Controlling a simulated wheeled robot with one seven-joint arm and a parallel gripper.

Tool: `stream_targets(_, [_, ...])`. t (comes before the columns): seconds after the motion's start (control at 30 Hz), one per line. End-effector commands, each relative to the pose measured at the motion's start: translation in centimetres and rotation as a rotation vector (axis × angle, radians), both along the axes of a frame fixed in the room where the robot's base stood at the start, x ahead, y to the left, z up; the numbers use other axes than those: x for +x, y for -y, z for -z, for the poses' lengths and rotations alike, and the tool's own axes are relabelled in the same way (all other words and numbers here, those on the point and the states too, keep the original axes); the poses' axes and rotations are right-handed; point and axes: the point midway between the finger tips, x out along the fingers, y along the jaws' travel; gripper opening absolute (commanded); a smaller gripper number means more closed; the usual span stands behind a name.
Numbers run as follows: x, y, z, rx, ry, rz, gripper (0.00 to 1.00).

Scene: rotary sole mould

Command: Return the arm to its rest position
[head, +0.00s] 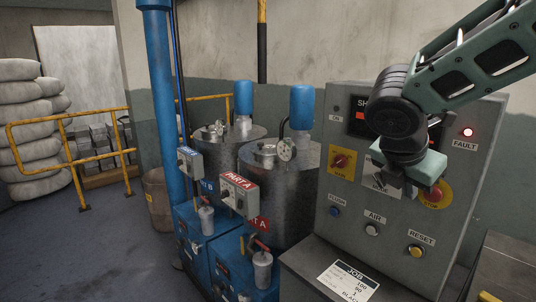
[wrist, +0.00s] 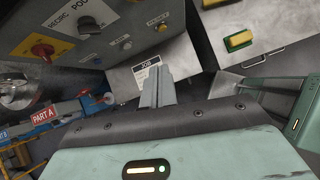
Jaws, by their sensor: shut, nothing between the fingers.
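My gripper (head: 402,187) hangs at the end of my green and dark grey arm, in front of the grey control panel (head: 333,222) in the head view. It partly covers the panel's middle, including part of a knob plate and the red stop button (head: 440,194). In the wrist view my gripper (wrist: 157,76) shows its two grey fingers together, with nothing between them. The fingers point toward the white job card (wrist: 147,74), which also lies on the ledge below the panel in the head view (head: 348,281). I cannot tell whether the gripper touches anything.
Two metal tanks (head: 290,200) with blue motors stand left of the panel, beside a blue pipe (head: 161,100). A yellow railing (head: 95,160) and stacked white sacks (head: 30,130) are further left. The red fault lamp (head: 468,132) is lit. Open floor (head: 110,250) lies at lower left.

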Motion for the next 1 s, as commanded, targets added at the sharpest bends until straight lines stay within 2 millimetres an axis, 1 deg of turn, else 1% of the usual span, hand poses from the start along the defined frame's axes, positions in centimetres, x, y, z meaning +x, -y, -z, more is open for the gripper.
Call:
stream_targets(0.03, [-1.5, -1.7, 2.1, 0.079, 0.008, 0.06, 0.0])
stream_targets(0.07, [-2.6, -2.8, 3.2, 0.136, 0.013, 0.113, 0.0])
stream_targets(0.1, [-4.3, -4.4, 4.8, 0.218, 0.021, 0.194, 0.0])
stream_targets(0.17, [-7.0, -6.9, 7.1, 0.338, 0.025, 0.338, 0.0])
stream_targets(0.2, [-9.0, -8.5, 8.5, 0.413, 0.023, 0.445, 0.0])
stream_targets(0.27, [-11.8, -10.5, 10.4, 0.506, 0.019, 0.609, 0.0])
stream_targets(0.3, [-13.5, -11.7, 11.4, 0.556, 0.014, 0.718, 0.0])
stream_targets(0.4, [-17.2, -13.8, 13.4, 0.642, 0.007, 0.963, 0.0])
stream_targets(0.5, [-19.7, -15.0, 14.7, 0.686, 0.004, 1.148, 0.0])
stream_targets(0.6, [-21.0, -15.6, 15.2, 0.704, 0.005, 1.258, 0.0])
stream_targets(0.67, [-21.4, -15.7, 15.4, 0.709, 0.006, 1.289, 0.0])
stream_targets(1.0, [-21.5, -15.8, 15.3, 0.709, 0.006, 1.3, 0.0])
